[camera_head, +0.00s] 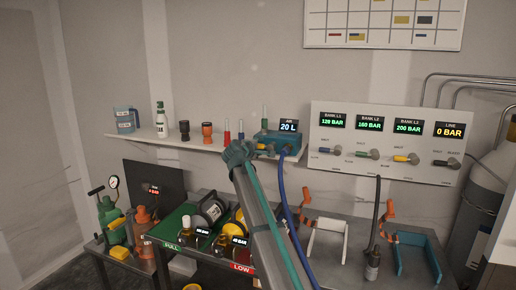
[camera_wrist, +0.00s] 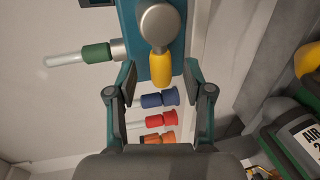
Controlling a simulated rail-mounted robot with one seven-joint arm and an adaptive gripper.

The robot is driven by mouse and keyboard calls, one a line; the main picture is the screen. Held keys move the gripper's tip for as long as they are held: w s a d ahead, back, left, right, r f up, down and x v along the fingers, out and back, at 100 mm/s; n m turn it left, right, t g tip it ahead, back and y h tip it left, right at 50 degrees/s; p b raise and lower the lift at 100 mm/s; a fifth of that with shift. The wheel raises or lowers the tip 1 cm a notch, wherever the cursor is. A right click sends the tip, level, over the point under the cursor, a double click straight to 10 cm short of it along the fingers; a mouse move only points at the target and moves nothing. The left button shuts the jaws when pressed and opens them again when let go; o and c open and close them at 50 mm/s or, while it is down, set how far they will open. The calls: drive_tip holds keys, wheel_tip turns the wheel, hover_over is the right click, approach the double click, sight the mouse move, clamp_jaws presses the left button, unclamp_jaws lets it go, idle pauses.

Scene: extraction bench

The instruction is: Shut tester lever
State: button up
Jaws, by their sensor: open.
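The tester is a teal box (camera_head: 282,140) on the wall shelf with an "AIR 20 L" display (camera_head: 289,127) above it. In the wrist view its teal body (camera_wrist: 170,55) fills the top middle. Its lever has a round grey hub (camera_wrist: 159,25) and a yellow grip (camera_wrist: 160,68) pointing down in the picture. My gripper (camera_wrist: 160,80) is open, with one finger on each side of the yellow grip's end and visible gaps between. In the head view my gripper (camera_head: 238,152) is at the tester's left front, and my arm hides part of the shelf edge.
A green-capped tube (camera_wrist: 95,54) sticks out from the tester. Blue (camera_wrist: 158,100), red (camera_wrist: 160,120) and orange (camera_wrist: 155,138) fittings stand close by. A blue hose (camera_head: 284,185) hangs from the tester.

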drive_tip(key=shift+s, duration=0.1)
drive_tip(key=v, duration=1.1)
drive_tip(key=shift+s+a+r, duration=0.2)
drive_tip(key=shift+s, duration=0.15)
drive_tip(key=shift+f, duration=0.1)
